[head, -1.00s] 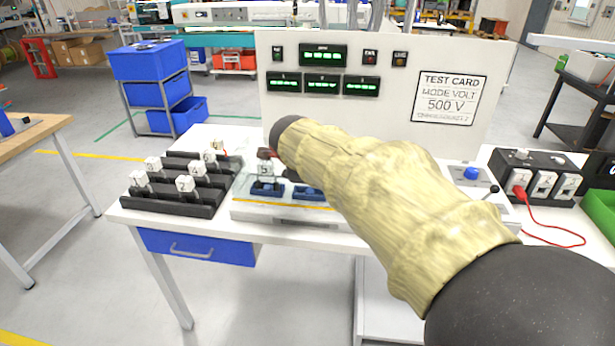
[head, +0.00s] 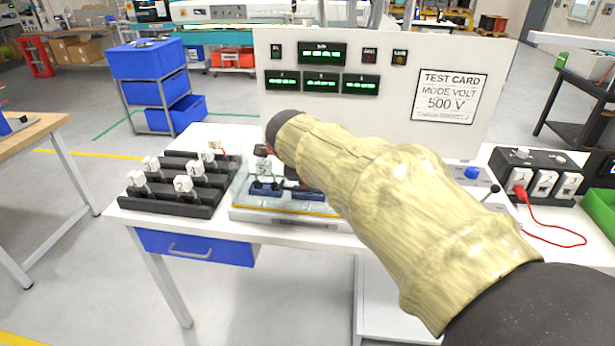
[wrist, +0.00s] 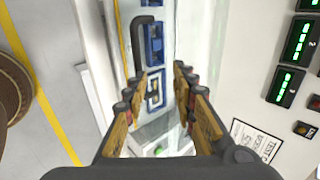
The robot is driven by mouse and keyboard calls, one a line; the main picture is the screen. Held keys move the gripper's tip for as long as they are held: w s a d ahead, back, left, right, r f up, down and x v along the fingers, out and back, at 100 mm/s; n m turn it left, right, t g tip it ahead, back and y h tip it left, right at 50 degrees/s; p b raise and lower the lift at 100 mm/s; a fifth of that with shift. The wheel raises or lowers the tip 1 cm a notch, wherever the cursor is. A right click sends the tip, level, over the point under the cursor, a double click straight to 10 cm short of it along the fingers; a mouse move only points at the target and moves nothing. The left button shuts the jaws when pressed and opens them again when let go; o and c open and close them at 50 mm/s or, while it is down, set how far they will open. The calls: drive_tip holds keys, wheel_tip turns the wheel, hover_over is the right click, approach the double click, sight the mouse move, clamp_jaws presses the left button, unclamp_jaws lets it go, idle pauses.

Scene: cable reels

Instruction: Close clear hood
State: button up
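The clear hood (head: 241,184) is faint and see-through at the test station on the white bench; my sleeved arm hides much of it. Blue sockets (head: 266,188) show at the station, one with a white block in it. In the wrist view, blue sockets (wrist: 154,50) lie beyond my fingers beside a black bar-like handle (wrist: 137,42). My gripper (wrist: 160,98) is open, its two fingers wide apart with nothing seen between them but the station below. In the head view my arm hides most of the gripper. The hood's exact angle is hard to tell.
A black rack (head: 175,200) with numbered white blocks stands left of the station. A panel with green displays (head: 480,55) rises behind it. A black box with a red cable (head: 540,180) sits at the right.

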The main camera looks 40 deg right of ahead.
drive_tip(key=v, duration=0.9)
drive_tip(key=shift+s+a+r, duration=0.2)
drive_tip(key=shift+s, duration=0.05)
drive_tip(key=s+a+f+n+y+p, duration=0.1)
drive_tip(key=s+a+f+n+y, duration=0.2)
drive_tip(key=n, duration=0.7)
drive_tip(key=s+a+f+n+p, duration=0.1)
drive_tip(key=s+a+f+n, duration=0.2)
drive_tip(key=a+f+n, duration=0.45)
drive_tip(key=s+a+r+n+y+p, duration=0.3)
drive_tip(key=s+a+r+n+p, duration=0.1)
drive_tip(key=s+a+n, duration=0.5)
drive_tip(key=shift+s+a+n+p, duration=0.35)
drive_tip(key=shift+s+n+p, duration=0.05)
drive_tip(key=shift+n+p, duration=0.2)
drive_tip(key=shift+d, duration=0.1)
